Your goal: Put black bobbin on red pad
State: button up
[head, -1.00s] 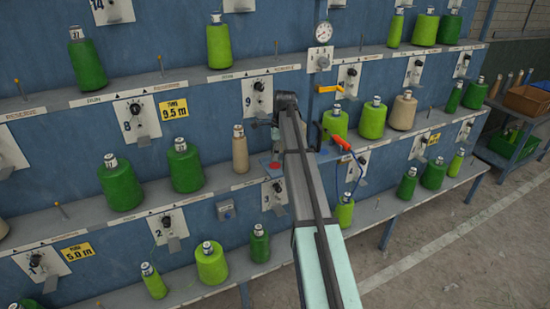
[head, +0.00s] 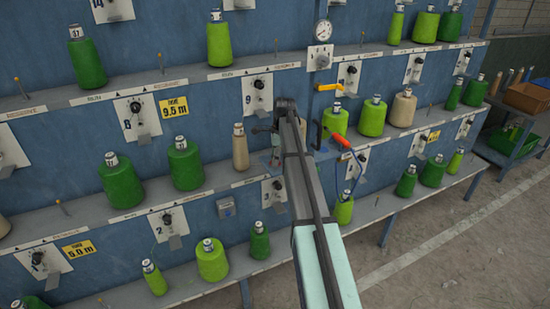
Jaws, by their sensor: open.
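My gripper (head: 270,134) is a small dark shape at the far end of my arm, in front of the blue rack in the middle of the head view. It is open, and its fingers are partly hidden by the arm and too small to show in detail. I cannot make out a black bobbin; the bobbins in view are green, lime or beige. I cannot make out the red pad now; the spot on the middle shelf below my gripper is partly covered.
A beige bobbin (head: 240,148) stands just left of my gripper. Green bobbins (head: 186,164) stand further left. A lime bobbin (head: 336,121) and an orange-red handle (head: 341,139) are close on the right of my arm. A gauge (head: 322,31) stands above.

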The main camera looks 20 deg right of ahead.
notch_tip(320, 180, up, 12)
jog(key=d+b, duration=0.1)
jog(key=b, duration=0.2)
jog(key=shift+s+d, duration=0.3)
jog(key=shift+s, duration=0.05)
jog(key=shift+r, duration=0.1)
